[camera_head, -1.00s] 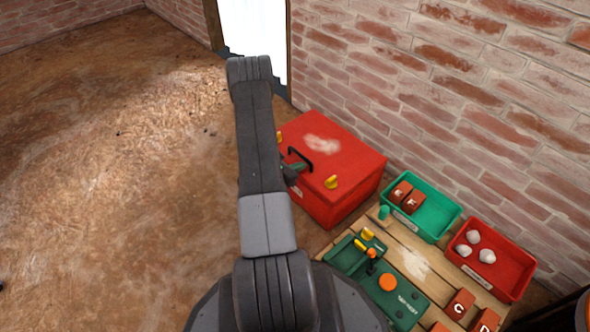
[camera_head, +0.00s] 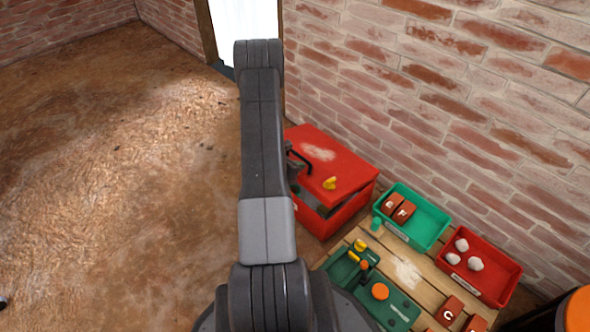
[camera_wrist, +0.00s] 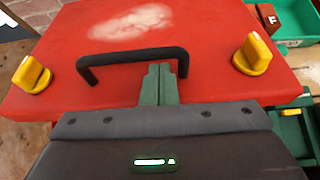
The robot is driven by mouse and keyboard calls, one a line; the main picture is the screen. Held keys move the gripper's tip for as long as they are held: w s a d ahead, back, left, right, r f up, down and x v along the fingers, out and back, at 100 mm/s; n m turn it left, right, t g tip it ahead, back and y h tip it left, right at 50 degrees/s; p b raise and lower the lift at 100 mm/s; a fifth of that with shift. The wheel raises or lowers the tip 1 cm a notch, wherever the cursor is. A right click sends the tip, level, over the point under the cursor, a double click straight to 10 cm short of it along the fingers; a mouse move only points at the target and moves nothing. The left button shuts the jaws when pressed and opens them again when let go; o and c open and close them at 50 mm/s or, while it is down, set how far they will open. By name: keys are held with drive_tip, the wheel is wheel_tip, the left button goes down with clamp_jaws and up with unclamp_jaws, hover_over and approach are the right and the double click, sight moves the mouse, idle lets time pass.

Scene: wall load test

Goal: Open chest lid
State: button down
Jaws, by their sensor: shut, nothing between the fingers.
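The red chest stands against the brick wall. Its lid (camera_head: 338,152) is tilted up at the front, with a dark gap above the chest body (camera_head: 345,212). The lid fills much of the wrist view (camera_wrist: 215,35). A black bar handle (camera_wrist: 135,56) is on the lid, between two yellow knob-like latches, one left (camera_wrist: 30,75) and one right (camera_wrist: 253,55). My gripper (camera_wrist: 158,72) has its green fingers together and empty, their tips right at the near side of the handle bar. I cannot tell whether they touch it. In the head view my arm hides most of the gripper.
A wooden table (camera_head: 405,270) stands right of the chest. It holds a green bin (camera_head: 430,222) with brown blocks, a red bin (camera_head: 500,283) with white lumps, and a green panel (camera_head: 395,308). Open dirt floor lies to the left.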

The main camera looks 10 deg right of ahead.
drive_tip(key=w+d+r+g+y+p, duration=0.1)
drive_tip(key=w+d+r+y+p, duration=0.1)
drive_tip(key=w+d+r+p, duration=0.4)
drive_tip(key=w+d+r+g+y+p, duration=0.1)
drive_tip(key=w+d+r+p, duration=0.2)
drive_tip(key=d+r+p, duration=0.6)
drive_tip(key=w+d+r+p, duration=0.2)
drive_tip(key=w+d, duration=0.8)
drive_tip(key=d, duration=0.3)
drive_tip(key=shift+d, duration=0.25)
drive_tip(key=shift+y, duration=0.3)
drive_tip(key=shift+r, duration=0.1)
